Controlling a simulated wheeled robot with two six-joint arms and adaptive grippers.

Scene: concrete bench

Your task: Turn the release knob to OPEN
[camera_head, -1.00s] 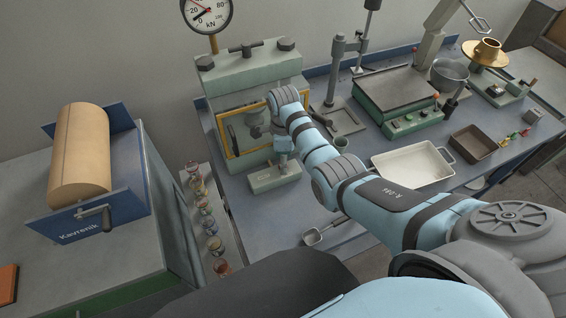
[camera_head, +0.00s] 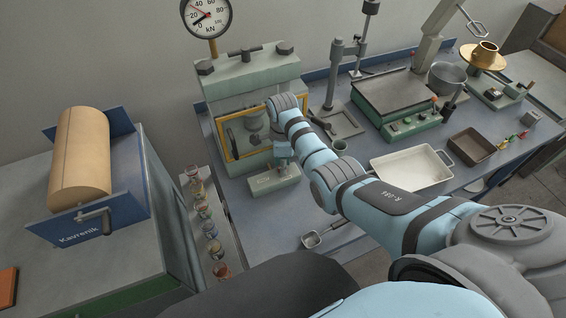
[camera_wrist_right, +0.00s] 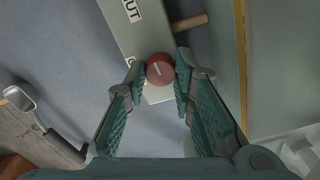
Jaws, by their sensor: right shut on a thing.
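The release knob (camera_wrist_right: 160,69) is a round red knob with a white pointer line. It sits on a pale green block, whose bare face shows in the right wrist view (camera_wrist_right: 143,38) and at the foot of the press in the head view (camera_head: 268,183). Letters "UT" show above the knob; the lettering below it is mostly hidden. My right gripper (camera_wrist_right: 161,82) has its two teal fingers on either side of the knob, shut on it. In the head view this gripper (camera_head: 283,152) is small and partly hidden by its arm. My left gripper is not in view.
The green press (camera_head: 250,75) with a yellow-framed window stands right behind the gripper. A gauge (camera_head: 206,17) is above it. Several small jars stand in a row to the left.

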